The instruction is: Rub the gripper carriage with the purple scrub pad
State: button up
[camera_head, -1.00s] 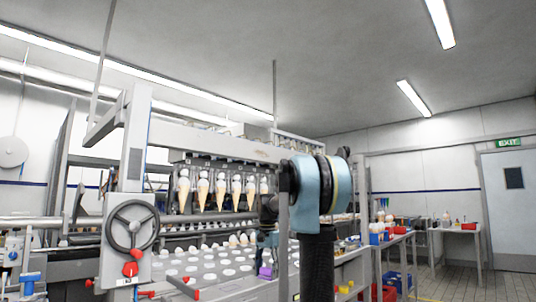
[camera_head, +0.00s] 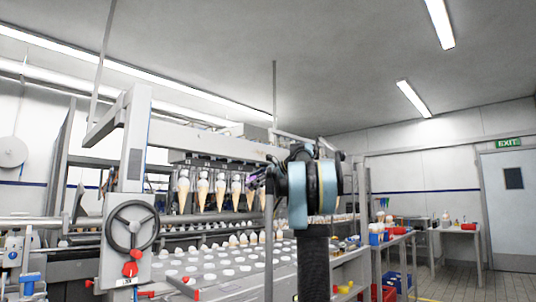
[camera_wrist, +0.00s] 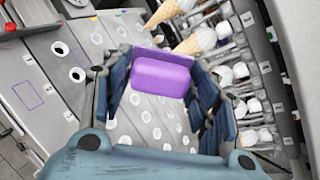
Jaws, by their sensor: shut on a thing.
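The purple scrub pad (camera_wrist: 162,75) is held between the dark blue fingers of my gripper (camera_wrist: 160,84) in the wrist view. In the head view my gripper (camera_head: 257,181) is small and partly blurred, at the height of the hanging cones. The gripper carriage (camera_head: 215,157) is the grey bar across the machine with a row of cones (camera_head: 203,192) hanging below it. My gripper is at the right end of that row. I cannot tell whether the pad touches anything; its far side is hidden.
A grey plate with rows of round holes (camera_head: 205,268) lies below the cones. A handwheel (camera_head: 132,227) is on the machine's left post. Side tables (camera_head: 462,231) and an exit door (camera_head: 513,200) stand at the right. Thin upright rods rise near my arm.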

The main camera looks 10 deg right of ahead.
aim_at(262, 154)
jog(key=d+r+m+t, duration=0.1)
jog(key=d+r+t, duration=0.1)
jog(key=r, duration=0.3)
jog(key=w+d+r+m+t, duration=0.1)
jog(key=d+r+t, duration=0.1)
jog(key=r, duration=0.3)
jog(key=d+r+m+t, duration=0.1)
jog(key=d+r+t, duration=0.1)
jog(key=r, duration=0.3)
jog(key=shift+w+d+r+h, duration=0.3)
jog(key=shift+w+d+r, duration=0.05)
jog(key=shift+w, duration=0.05)
jog(key=shift+x, duration=3)
jog(key=shift+x, duration=0.8)
jog(key=shift+d, duration=0.1)
jog(key=shift+w+d, duration=0.45)
jog(key=shift+d, duration=0.2)
jog(key=shift+w+d, duration=0.45)
jog(key=shift+d, duration=0.2)
jog(key=shift+w+d, duration=1.05)
jog(key=shift+d, duration=0.3)
jog(key=shift+w+d, duration=1)
jog(key=shift+d, duration=0.4)
jog(key=shift+w+d, duration=1.05)
jog(key=shift+d, duration=0.3)
jog(key=shift+s+a, duration=1.1)
jog(key=shift+a, duration=0.25)
